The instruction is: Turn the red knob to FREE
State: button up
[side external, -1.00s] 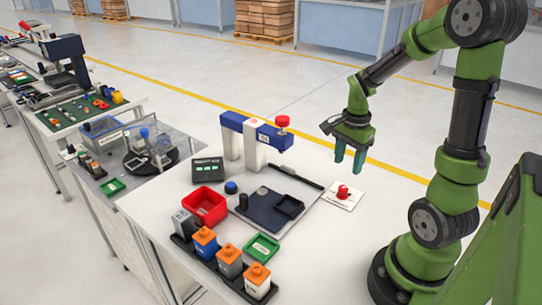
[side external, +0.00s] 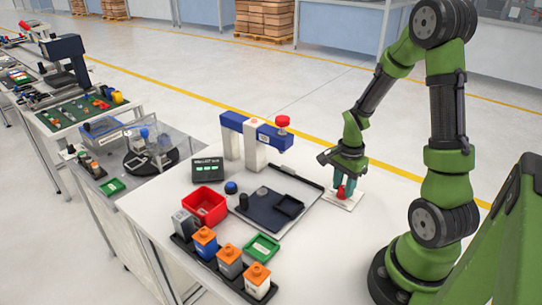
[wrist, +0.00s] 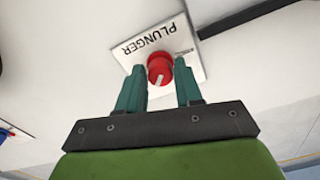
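The red knob (wrist: 160,68) sits on a white plate (wrist: 190,45) marked PLUNGER in the wrist view, where the word reads upside down. A pale pointer mark shows on the knob's lower part. Smaller lettering on the plate is too small to read. My gripper (wrist: 159,72) is open, its teal fingers apart on the left and right of the knob, with no clear grip on it. In the side view, my gripper (side external: 344,181) points down over the knob (side external: 341,192), partly hiding it and the plate (side external: 349,202).
A blue and white press (side external: 256,138) with a red top stands left of my gripper. The table right of the plate is clear.

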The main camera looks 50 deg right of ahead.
grip_shut()
jog(key=shift+n, duration=0.3)
jog(key=n, duration=0.3)
jog(key=shift+n, duration=0.4)
jog(key=n, duration=0.4)
jog(key=shift+n, duration=0.3)
jog(key=n, duration=0.8)
jog(key=shift+n, duration=0.6)
jog(key=shift+o, duration=2.2)
grip_release()
